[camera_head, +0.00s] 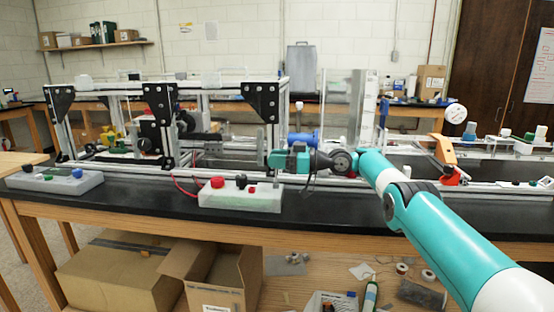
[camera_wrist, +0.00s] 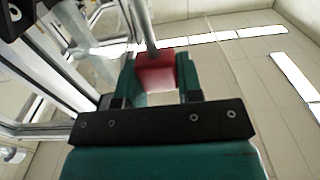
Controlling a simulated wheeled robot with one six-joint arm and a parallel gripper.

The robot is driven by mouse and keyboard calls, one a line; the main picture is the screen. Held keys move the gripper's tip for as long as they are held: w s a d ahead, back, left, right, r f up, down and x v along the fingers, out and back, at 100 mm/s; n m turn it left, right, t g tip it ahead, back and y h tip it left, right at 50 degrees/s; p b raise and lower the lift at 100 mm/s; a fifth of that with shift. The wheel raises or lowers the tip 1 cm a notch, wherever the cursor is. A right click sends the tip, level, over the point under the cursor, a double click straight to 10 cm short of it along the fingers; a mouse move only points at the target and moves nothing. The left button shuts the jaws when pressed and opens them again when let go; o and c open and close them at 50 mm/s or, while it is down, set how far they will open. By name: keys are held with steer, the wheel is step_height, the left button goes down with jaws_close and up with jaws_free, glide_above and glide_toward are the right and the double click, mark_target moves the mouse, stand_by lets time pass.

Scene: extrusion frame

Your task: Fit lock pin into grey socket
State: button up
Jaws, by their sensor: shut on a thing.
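My gripper (camera_head: 280,159) is at the right end of the extrusion frame, above the bench and just behind the white control box. In the wrist view its green jaws (camera_wrist: 157,80) are shut on a red block (camera_wrist: 155,72), the grip of the lock pin. A thin grey rod (camera_wrist: 145,25) extends from the red block, away from the jaws. In the head view the gripper hides the red grip, and I cannot make out the pin's tip. I cannot identify the grey socket with certainty in either view.
The aluminium frame (camera_head: 200,98) with black corner plates stands close to my gripper. A white control box (camera_head: 240,197) with red and black knobs is at the bench's front edge; another (camera_head: 54,180) is at left. A clear upright panel (camera_head: 338,105) stands behind the arm.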

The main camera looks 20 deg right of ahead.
steer(key=shift+f+b, duration=0.55)
steer(key=shift+f, duration=0.15)
steer(key=o, duration=1)
steer(key=shift+r, duration=0.1)
steer(key=shift+r, duration=0.55)
step_height(320, 180, up, 19)
steer(key=p, duration=1.8)
